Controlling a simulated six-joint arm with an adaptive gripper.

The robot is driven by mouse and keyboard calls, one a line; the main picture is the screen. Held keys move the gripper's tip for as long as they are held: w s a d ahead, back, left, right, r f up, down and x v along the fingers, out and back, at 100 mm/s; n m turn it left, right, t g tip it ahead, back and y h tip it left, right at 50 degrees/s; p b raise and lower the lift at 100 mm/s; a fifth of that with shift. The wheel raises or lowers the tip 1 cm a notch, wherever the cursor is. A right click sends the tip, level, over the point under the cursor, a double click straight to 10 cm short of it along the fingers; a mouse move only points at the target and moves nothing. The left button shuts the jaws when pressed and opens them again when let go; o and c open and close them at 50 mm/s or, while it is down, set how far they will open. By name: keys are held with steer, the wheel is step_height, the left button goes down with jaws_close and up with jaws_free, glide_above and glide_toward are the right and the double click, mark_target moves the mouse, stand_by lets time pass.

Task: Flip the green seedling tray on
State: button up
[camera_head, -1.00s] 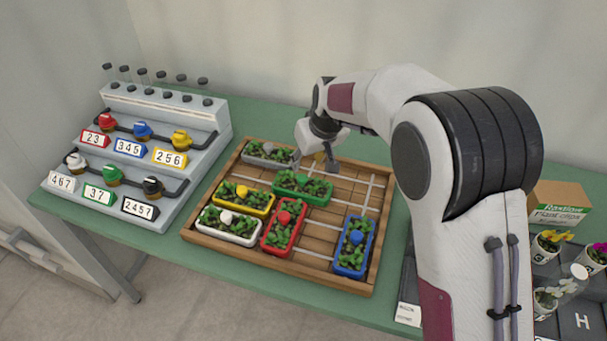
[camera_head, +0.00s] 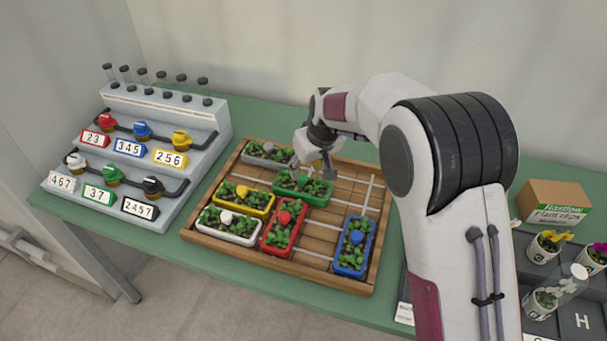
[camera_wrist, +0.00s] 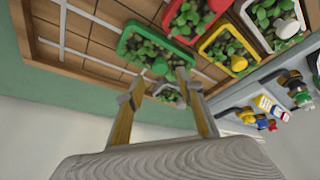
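The green seedling tray (camera_head: 312,201) is a narrow tray of leafy seedlings with a green knob. It lies near the middle of the wooden gridded frame (camera_head: 330,286). In the wrist view the green tray (camera_wrist: 150,52) is just beyond my fingertips. My gripper (camera_head: 312,171) is above the far edge of the green tray and hides part of it. Its two fingers stand apart and hold nothing. In the wrist view my gripper (camera_wrist: 158,91) is open, and the grey tray (camera_wrist: 170,97) shows between and behind its fingers. I cannot tell whether a finger touches the green tray.
Yellow (camera_head: 243,198), white (camera_head: 228,225), red (camera_head: 283,227), blue (camera_head: 354,246) and grey (camera_head: 267,153) trays share the frame. The frame's right side has bare cells. A stepped rack (camera_head: 140,150) with coloured valves and number cards stands left. A cardboard box (camera_head: 553,205) is right.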

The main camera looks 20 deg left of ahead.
mark_target(303, 177)
steer(key=shift+x, duration=2.4)
jaws_close()
